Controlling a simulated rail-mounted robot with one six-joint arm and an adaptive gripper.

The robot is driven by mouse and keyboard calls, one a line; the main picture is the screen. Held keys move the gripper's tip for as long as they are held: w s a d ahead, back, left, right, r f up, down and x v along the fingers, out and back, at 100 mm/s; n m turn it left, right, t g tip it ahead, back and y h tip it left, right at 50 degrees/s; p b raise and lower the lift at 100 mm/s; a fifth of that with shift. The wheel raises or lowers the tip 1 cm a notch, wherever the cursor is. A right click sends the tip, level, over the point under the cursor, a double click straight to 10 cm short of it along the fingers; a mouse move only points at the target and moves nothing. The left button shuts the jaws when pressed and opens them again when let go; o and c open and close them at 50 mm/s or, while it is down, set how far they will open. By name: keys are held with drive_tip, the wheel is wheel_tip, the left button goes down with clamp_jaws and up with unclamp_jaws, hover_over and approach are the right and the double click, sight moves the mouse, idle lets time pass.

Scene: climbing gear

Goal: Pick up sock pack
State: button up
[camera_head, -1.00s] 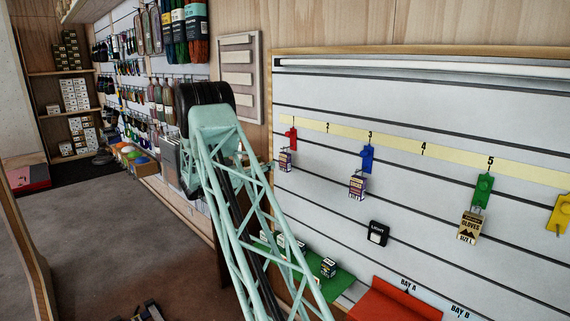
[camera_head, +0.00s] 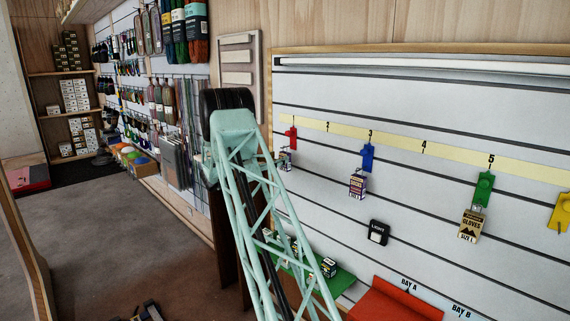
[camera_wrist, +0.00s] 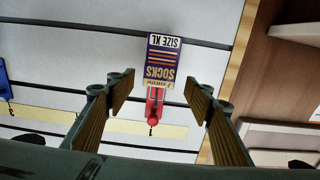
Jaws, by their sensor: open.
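A sock pack (camera_wrist: 163,60) hangs on a red hook (camera_wrist: 153,106) in the wrist view. It is purple and tan and appears upside down there, reading SOCKS and SIZE XL. The pack (camera_head: 286,158) also shows small in the head view, under the red hook at number 1. My gripper (camera_wrist: 159,88) is open and empty. In the wrist view its two fingers show left and right of the pack's line, with clear gaps; I cannot tell the depth left to the pack. In the head view my arm mostly hides the gripper.
A similar purple pack (camera_head: 357,184) hangs on a blue hook (camera_head: 368,157) to the right. A gloves pack (camera_head: 469,224) hangs under a green hook (camera_head: 483,189). Below are a black light switch (camera_head: 377,233), a green shelf (camera_head: 340,283) with small boxes and a red tray (camera_head: 395,302).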

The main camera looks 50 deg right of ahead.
drive_tip(key=shift+d, duration=0.1)
idle(0.3)
drive_tip(key=shift+s+d+f+b, duration=0.1)
drive_tip(key=shift+s+d+b, duration=0.1)
drive_tip(key=shift+d, duration=0.65)
drive_tip(key=shift+s+d+r+b, duration=0.1)
drive_tip(key=shift+s+d+b, duration=0.1)
drive_tip(key=shift+d, duration=0.6)
drive_tip(key=shift+s+d+f+b, duration=0.1)
drive_tip(key=shift+s+d+b, duration=0.1)
drive_tip(key=shift+d, duration=0.65)
drive_tip(key=c, duration=1)
